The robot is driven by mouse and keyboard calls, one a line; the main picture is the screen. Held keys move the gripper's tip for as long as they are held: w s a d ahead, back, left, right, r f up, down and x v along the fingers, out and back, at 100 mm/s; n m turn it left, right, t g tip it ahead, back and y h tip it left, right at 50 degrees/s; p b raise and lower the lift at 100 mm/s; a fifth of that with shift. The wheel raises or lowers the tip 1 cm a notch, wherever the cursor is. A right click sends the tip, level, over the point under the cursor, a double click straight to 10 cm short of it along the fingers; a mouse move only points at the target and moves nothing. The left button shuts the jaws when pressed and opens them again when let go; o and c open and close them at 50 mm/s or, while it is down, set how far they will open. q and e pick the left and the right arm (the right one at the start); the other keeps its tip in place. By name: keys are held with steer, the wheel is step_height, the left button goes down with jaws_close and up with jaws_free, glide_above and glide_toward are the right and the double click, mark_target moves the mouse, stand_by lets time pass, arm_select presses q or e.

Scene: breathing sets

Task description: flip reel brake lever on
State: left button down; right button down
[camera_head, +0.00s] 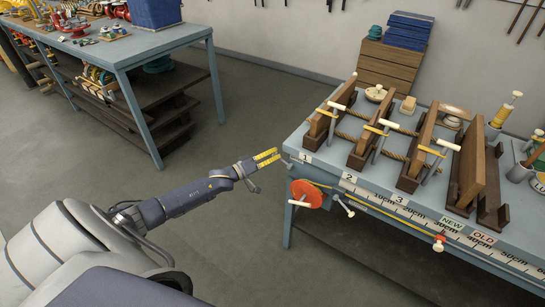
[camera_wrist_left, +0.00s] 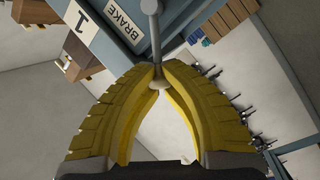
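The brake lever (camera_wrist_left: 152,28) is a thin grey rod with a pale knob at its end, beside a white BRAKE label (camera_wrist_left: 124,22) on the blue-grey table edge. My left gripper (camera_head: 280,160) reaches the table's near left corner in the head view. In the left wrist view its yellow fingertips (camera_wrist_left: 159,68) close in on both sides of the rod, with the pale knob between the fingers. The lever is hardly visible in the head view. An orange reel (camera_head: 309,194) hangs on the table's front just right of the gripper. My right gripper is out of view.
The blue-grey table (camera_head: 330,163) carries wooden stands (camera_head: 322,120), ropes and pale-handled levers. A yellow line and a ruler strip (camera_head: 420,219) run along its front. Another bench (camera_head: 130,48) stands at the upper left. Open floor lies between the tables.

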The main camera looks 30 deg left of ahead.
arm_select(q)
steer(key=shift+d+r+m+g, duration=0.3)
steer(key=shift+r+m, duration=0.15)
steer(key=shift+m, duration=0.25)
steer(key=shift+d+r+m+g, duration=0.2)
steer(key=shift+d+r+m, duration=0.15)
steer(key=shift+m, duration=0.35)
steer(key=shift+r+y, duration=0.1)
steer(key=shift+y, duration=0.2)
steer(key=c, duration=1.2)
jaws_free()
steer(key=f+v, duration=0.1)
steer(key=v, duration=1.1)
steer(key=shift+r, duration=0.4)
